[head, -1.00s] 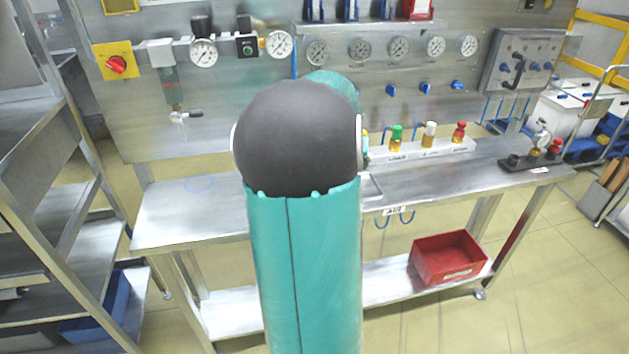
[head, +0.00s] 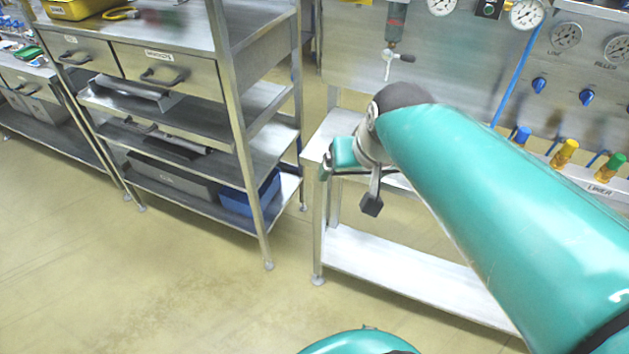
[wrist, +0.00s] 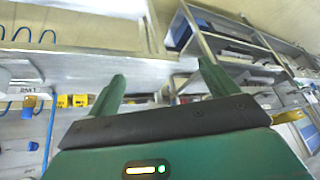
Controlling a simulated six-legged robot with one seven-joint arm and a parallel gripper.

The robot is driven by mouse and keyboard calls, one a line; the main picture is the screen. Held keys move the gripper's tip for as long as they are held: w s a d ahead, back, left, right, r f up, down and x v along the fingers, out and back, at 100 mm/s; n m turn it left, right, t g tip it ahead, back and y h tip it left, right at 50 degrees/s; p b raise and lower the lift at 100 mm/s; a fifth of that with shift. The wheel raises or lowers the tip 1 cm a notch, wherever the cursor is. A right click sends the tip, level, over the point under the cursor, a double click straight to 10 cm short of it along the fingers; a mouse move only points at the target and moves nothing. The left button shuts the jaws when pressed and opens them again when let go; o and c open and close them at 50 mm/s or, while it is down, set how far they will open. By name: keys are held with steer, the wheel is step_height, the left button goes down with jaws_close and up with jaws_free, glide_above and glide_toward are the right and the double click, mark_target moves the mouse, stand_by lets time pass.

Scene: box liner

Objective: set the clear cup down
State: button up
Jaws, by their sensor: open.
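I cannot make out a clear cup in either current view. My gripper shows in the wrist view (wrist: 161,72) with its two green fingers spread apart and nothing visible between them. In the head view my green arm reaches from the lower right toward the left end of the steel bench (head: 400,275). The wrist end is over or beside that bench end, and the arm hides most of the bench top. Whether my gripper touches the bench cannot be told.
A steel shelf rack (head: 215,100) with drawers stands left of the bench, with a blue bin (head: 248,195) low on it. A panel with gauges (head: 527,12) rises behind. The floor at front left is clear.

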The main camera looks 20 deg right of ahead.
steer(key=s+a+n, duration=0.2)
steer(key=s+a, duration=0.3)
steer(key=a, duration=0.2)
steer(key=shift+s+a+f+n, duration=0.2)
steer(key=shift+s+f+n, duration=0.05)
steer(key=shift+f+n, duration=0.2)
stand_by(1.0)
